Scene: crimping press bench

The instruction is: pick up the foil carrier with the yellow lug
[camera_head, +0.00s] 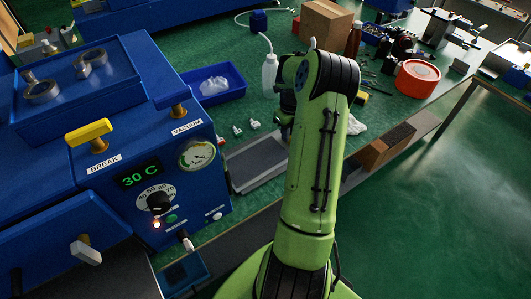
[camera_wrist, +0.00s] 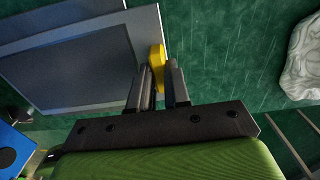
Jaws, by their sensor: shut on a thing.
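The foil carrier (camera_wrist: 148,28) is a flat grey plate with a paler border, at the left of the wrist view. Its yellow lug (camera_wrist: 158,62) sticks out at the right edge. My gripper (camera_wrist: 162,82) is shut on the lug, with one finger on each side. In the head view a grey flat tray-like piece (camera_head: 258,163) lies on the green bench beside the blue machine, and seems to be the carrier. My arm hides the lug and the gripper there. I cannot tell whether the carrier is clear of the bench.
A blue machine (camera_head: 120,190) with gauge and levers stands close on the left. A blue tray (camera_head: 222,90) and white bottle (camera_head: 269,74) are behind. A crumpled pale bag (camera_wrist: 303,60) lies right of the gripper. An orange-red round container (camera_head: 416,80) stands at the right.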

